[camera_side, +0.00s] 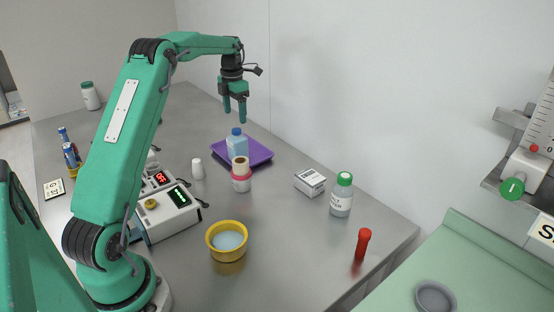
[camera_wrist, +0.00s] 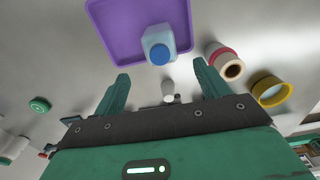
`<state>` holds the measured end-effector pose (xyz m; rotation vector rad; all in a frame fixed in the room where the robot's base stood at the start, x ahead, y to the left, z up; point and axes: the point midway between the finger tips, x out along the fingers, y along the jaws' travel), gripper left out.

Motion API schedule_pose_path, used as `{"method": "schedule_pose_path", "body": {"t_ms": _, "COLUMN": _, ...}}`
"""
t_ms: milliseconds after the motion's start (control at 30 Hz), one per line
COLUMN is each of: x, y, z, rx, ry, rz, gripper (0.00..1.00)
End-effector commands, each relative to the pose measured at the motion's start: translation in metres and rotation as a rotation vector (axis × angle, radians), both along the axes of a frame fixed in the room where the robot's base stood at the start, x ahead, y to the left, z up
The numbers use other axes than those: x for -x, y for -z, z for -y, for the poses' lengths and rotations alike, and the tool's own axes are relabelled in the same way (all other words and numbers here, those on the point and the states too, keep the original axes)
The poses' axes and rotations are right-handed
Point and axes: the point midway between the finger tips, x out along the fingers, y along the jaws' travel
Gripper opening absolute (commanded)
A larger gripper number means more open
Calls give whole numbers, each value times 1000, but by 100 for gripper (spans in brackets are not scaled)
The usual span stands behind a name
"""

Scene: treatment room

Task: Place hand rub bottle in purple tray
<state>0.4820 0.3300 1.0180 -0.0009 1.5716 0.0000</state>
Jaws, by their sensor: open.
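The hand rub bottle (camera_side: 236,146), pale blue with a blue cap, stands upright in the purple tray (camera_side: 259,154) on the grey bench. In the wrist view the bottle (camera_wrist: 160,42) sits towards the near edge of the purple tray (camera_wrist: 112,22). My gripper (camera_side: 235,116) is open and empty, pointing down above the bottle and apart from it. In the wrist view my gripper's fingers (camera_wrist: 163,80) are spread, with the bottle beyond the gap between them. The bottle's lower part is partly hidden in the side view by a tape roll.
A pink-and-cream roll (camera_side: 241,175) stands close in front of the tray. A small white bottle (camera_side: 197,168), a yellow bowl (camera_side: 227,241), a device with red and green displays (camera_side: 168,205), a white box (camera_side: 310,182) and a green-capped bottle (camera_side: 341,196) stand around. A wall rises behind.

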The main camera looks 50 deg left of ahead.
Motion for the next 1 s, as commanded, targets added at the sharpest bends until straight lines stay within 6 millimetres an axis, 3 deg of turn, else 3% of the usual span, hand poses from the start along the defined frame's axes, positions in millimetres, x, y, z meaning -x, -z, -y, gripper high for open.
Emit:
{"method": "schedule_pose_path", "body": {"t_ms": 633, "x": 0, "y": -5, "z": 5, "rx": -5, "ry": 33, "rz": 7, "gripper": 74}}
{"method": "schedule_pose_path", "body": {"t_ms": 767, "x": 0, "y": -18, "z": 18, "rx": -14, "ry": 125, "rz": 19, "gripper": 74}}
{"method": "schedule_pose_path", "body": {"t_ms": 1000, "x": 9, "y": -55, "z": 67, "rx": -53, "ry": 465, "rz": 57, "gripper": 74}}
